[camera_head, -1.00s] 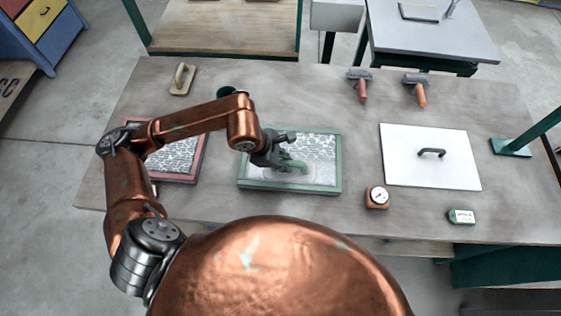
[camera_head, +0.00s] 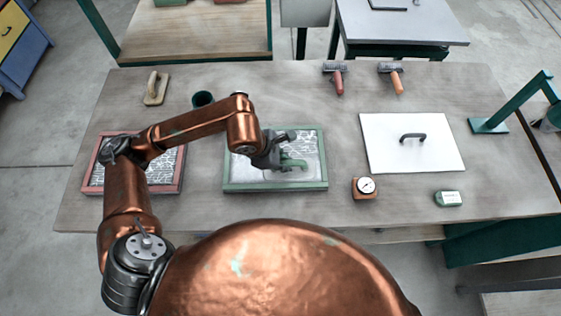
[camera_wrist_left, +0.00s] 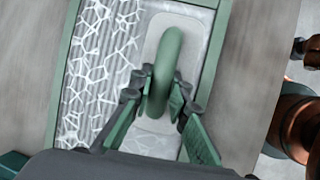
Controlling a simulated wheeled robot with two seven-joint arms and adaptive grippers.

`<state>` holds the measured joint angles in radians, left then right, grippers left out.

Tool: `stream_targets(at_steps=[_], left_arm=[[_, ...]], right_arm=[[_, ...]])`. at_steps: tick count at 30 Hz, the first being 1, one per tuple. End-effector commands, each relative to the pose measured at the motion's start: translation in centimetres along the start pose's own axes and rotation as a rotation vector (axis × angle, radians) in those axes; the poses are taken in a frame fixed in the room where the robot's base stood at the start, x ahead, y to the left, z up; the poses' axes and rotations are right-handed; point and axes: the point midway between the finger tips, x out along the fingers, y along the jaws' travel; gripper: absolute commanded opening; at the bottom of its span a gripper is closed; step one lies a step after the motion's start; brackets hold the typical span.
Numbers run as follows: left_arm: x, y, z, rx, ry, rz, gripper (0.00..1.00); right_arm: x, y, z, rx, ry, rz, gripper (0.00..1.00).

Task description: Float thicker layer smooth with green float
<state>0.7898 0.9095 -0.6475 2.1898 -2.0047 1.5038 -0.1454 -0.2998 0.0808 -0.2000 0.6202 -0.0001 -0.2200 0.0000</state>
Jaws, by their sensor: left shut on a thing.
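My left gripper (camera_head: 279,158) is shut on the green handle of the float (camera_head: 294,164). The float lies inside the green-framed tray (camera_head: 224,170), over its right part. In the left wrist view the fingers (camera_wrist_left: 160,103) close around the arched green handle (camera_wrist_left: 167,62), and the float's pale plate (camera_wrist_left: 190,32) lies flat on the layer. The layer left of the plate is ridged with a white web pattern (camera_wrist_left: 95,75); a strip to the right of the plate looks smooth and grey. My right gripper is not in view.
A red-framed tray (camera_head: 87,176) lies to the left, partly behind my arm.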

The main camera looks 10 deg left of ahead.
Motion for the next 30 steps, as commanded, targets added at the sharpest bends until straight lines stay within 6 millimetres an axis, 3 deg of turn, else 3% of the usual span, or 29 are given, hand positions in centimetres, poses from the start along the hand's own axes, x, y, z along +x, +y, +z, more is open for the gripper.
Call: stream_targets(at_steps=[14, 30], left_arm=[[0.1, 0.1, 1.0, 0.001, 0.001, 0.000, 0.00], [-4.4, 1.0, 2.9, 0.001, -0.002, 0.002, 0.00]], right_arm=[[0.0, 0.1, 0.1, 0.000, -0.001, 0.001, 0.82], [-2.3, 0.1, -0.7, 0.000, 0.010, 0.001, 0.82]])
